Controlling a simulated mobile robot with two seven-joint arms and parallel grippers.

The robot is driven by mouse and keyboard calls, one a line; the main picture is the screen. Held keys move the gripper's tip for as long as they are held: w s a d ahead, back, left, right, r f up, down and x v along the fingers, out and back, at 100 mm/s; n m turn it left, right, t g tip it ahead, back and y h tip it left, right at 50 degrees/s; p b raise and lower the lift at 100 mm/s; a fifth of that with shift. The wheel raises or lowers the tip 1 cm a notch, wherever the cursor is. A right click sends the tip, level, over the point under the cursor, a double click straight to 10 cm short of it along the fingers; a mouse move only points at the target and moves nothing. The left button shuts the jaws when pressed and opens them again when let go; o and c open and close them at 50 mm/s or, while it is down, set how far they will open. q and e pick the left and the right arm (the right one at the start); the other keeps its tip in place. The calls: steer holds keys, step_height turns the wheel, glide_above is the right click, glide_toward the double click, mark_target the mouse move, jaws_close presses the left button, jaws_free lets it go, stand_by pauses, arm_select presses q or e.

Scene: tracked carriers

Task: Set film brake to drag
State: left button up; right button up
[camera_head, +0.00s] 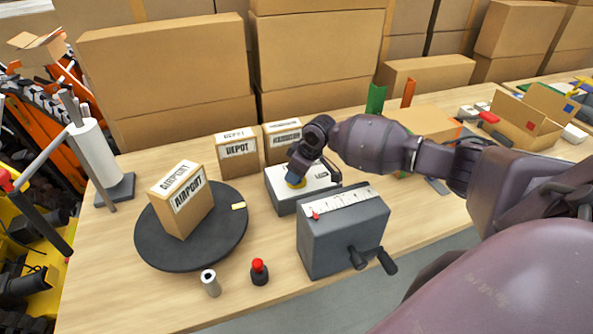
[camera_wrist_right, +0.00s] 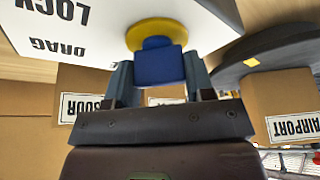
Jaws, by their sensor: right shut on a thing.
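The film brake is a grey box with a white top (camera_head: 318,175), standing mid-table in the head view. Its white face (camera_wrist_right: 110,25) in the right wrist view carries the words LOCK and DRAG, upside down there. A blue knob (camera_wrist_right: 160,66) on a yellow disc (camera_wrist_right: 150,42) sits on that face. My right gripper (camera_head: 296,175) reaches in from the right and is shut on the blue knob, one finger on each side. I cannot tell which word the knob is set to. My left gripper is not in view.
A black turntable (camera_head: 165,248) with an AIRPORT box (camera_head: 183,200) stands left. A grey crank box (camera_head: 340,240) is close in front of the brake. DEPOT (camera_head: 237,152) and another labelled box (camera_head: 283,140) stand behind. A red-topped button (camera_head: 259,272) is at the front edge.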

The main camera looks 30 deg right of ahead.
steer(key=shift+f, duration=0.1)
steer(key=o, duration=0.9)
steer(key=shift+r, duration=0.2)
steer(key=shift+s+d+r, duration=0.15)
steer(key=shift+r, duration=0.1)
steer(key=p+v, duration=0.1)
steer(key=v, duration=0.9)
